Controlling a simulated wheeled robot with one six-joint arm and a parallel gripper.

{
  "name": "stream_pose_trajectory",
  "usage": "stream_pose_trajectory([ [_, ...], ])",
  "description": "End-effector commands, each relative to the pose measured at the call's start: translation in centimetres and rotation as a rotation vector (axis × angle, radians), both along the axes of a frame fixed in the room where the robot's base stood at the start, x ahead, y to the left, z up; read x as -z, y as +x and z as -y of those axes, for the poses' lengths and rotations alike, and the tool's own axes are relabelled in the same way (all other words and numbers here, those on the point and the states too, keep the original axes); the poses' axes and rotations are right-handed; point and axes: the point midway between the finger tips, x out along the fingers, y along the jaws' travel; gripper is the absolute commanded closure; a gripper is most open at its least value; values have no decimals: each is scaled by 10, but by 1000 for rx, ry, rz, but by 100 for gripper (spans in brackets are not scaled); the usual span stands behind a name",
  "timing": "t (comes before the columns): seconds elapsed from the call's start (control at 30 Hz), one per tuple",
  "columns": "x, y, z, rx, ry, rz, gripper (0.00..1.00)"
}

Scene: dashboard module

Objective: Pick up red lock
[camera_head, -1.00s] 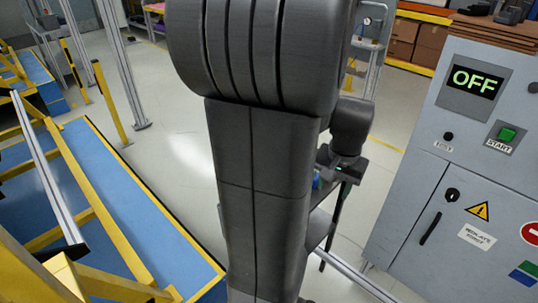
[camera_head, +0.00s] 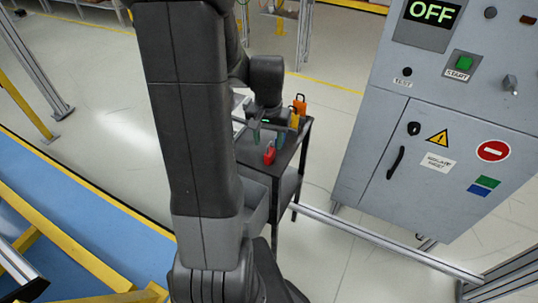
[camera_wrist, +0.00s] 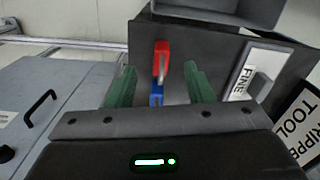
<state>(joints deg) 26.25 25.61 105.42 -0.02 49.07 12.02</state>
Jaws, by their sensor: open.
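The red lock (camera_head: 269,153) stands on the dark top of a small cart (camera_head: 246,155), near its front edge. In the wrist view a red lock (camera_wrist: 161,50) with a grey shackle shows ahead, between the lines of my two fingers. A blue piece (camera_wrist: 156,97) shows just below it there, closer to the fingers. My gripper (camera_head: 268,136) is over the cart top, close behind the red lock in the head view. Its two green fingers (camera_wrist: 160,86) are open, with nothing held. I cannot tell the exact height gap.
A yellow lock (camera_head: 294,121) and an orange lock (camera_head: 299,103) stand further back on the cart. A grey control cabinet (camera_head: 440,130) showing OFF stands to the right. A metal rail (camera_head: 385,240) runs along the floor.

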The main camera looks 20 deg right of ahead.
Motion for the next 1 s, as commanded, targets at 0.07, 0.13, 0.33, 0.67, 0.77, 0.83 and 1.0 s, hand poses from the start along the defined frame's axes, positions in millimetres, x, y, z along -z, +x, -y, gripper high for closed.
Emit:
stream_pose_trajectory([
  [0.07,4,0,0,0,-1,1,53],
  [0.13,8,0,0,0,0,0,53],
  [0.33,33,1,-1,0,1,-3,53],
  [0.67,56,2,0,0,0,2,53],
  [0.77,56,2,0,0,0,2,53],
  [0.83,56,2,0,0,0,2,55],
  [1.0,56,2,0,0,0,2,88],
])
